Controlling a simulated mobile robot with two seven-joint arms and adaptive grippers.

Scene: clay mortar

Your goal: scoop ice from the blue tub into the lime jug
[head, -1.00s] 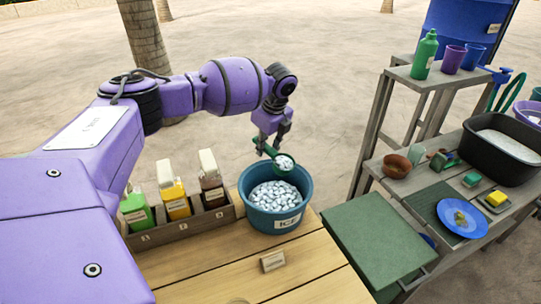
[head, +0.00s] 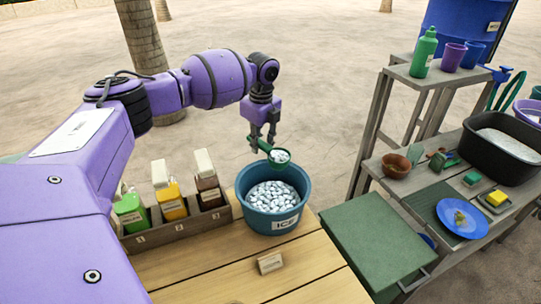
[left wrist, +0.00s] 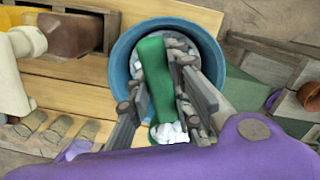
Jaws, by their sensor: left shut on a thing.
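The blue tub (head: 272,222) stands on the wooden table and is full of white ice (head: 273,196); its label reads ICE. My left gripper (head: 263,143) is shut on the green scoop (head: 262,146) above the tub's back rim. The scoop's bowl (head: 279,157) holds several pieces of ice. In the left wrist view the scoop's green handle (left wrist: 156,75) lies between the fingers (left wrist: 158,112), with ice (left wrist: 170,132) in the bowl and the tub (left wrist: 122,65) below. I do not see the lime jug. My right gripper is not in view.
A wooden rack (head: 178,230) with green, yellow and brown cartons stands left of the tub. A small card (head: 270,263) lies in front.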

